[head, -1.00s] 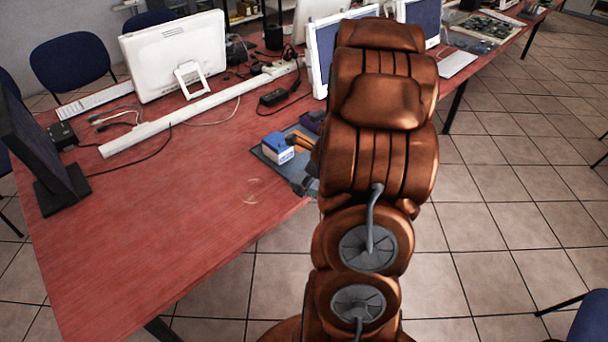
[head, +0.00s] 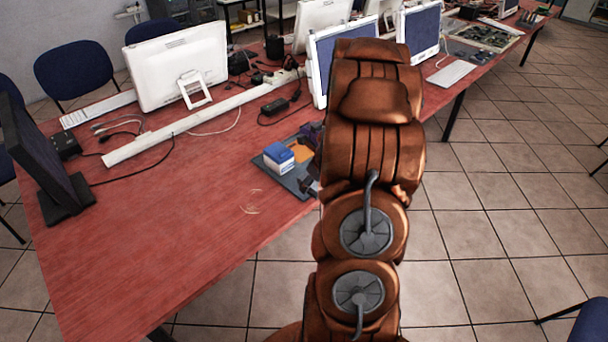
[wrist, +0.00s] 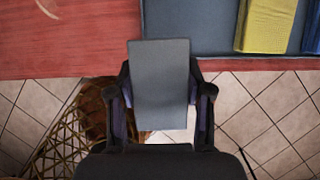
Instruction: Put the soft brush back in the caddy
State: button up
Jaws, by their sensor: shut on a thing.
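My gripper (wrist: 160,100) is shut on a plain grey rectangular block (wrist: 160,72) in the wrist view. I take the block for the soft brush, but no bristles show. The block is seen past the table's front edge, with floor tiles behind its lower part. A grey tray (wrist: 190,40) lies on the table above and to the right of it. In the head view my arm hides most of the gripper. The tray (head: 289,181) there holds a small blue and white box (head: 279,158). I cannot tell which item is the caddy.
A yellow block (wrist: 265,25) and a blue one lie on the tray at the right. The red table (head: 170,220) is bare at front left. Cables, a white trunking bar (head: 190,122) and monitors stand behind. A gold wire mesh (wrist: 65,145) shows below the table edge.

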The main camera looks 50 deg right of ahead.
aim_at(304, 177)
jog(key=w+d, duration=0.1)
jog(key=w, duration=0.1)
jog(key=w+d+p, duration=0.1)
jog(key=w, duration=0.1)
jog(key=w+d, duration=0.1)
jog(key=w, duration=0.1)
jog(key=shift+w+d+f+p, duration=0.1)
jog(key=shift+w+f+p, duration=0.15)
jog(key=shift+p, duration=0.15)
jog(key=shift+f+p, duration=0.35)
jog(key=shift+f, duration=1.45)
jog(key=shift+f, duration=0.15)
jog(key=o, duration=1.2)
